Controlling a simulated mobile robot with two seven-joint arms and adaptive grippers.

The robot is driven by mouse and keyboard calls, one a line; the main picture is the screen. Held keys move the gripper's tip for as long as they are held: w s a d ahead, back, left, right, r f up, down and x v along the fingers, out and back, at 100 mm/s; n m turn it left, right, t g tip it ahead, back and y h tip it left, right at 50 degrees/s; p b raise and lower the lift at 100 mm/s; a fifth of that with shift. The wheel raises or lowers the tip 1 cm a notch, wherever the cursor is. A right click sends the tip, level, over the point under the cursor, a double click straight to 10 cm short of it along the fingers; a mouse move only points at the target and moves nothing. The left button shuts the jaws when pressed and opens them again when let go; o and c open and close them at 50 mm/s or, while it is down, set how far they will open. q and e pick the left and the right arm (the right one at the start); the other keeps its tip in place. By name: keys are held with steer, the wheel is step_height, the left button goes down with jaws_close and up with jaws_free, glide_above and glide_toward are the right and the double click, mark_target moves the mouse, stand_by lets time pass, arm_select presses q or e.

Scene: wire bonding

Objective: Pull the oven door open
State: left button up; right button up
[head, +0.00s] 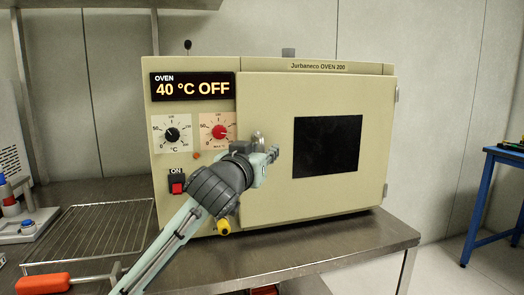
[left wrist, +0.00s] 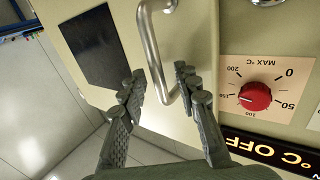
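The beige oven (head: 372,68) stands on a metal table, and its door (head: 330,200) with a dark window (head: 328,147) looks shut. The door's metal handle (head: 258,138) is mostly hidden behind my left gripper (head: 272,156) in the head view. In the left wrist view, the bent handle bar (left wrist: 152,50) passes between the two fingers of my left gripper (left wrist: 160,88). The fingers are apart, with a gap on the left finger's side; the right finger is closer to the bar. I cannot tell whether it touches. My right gripper is in neither view.
The oven display (head: 192,87) reads 40 °C OFF, above two dials and a red switch (head: 177,188). A wire rack (head: 90,232) and an orange-handled tool (head: 42,284) lie at left. A blue-framed table (head: 490,190) stands at right, with clear floor before it.

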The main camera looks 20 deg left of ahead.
arm_select(q)
jaws_close()
steer(key=shift+d, duration=0.15)
stand_by(0.4)
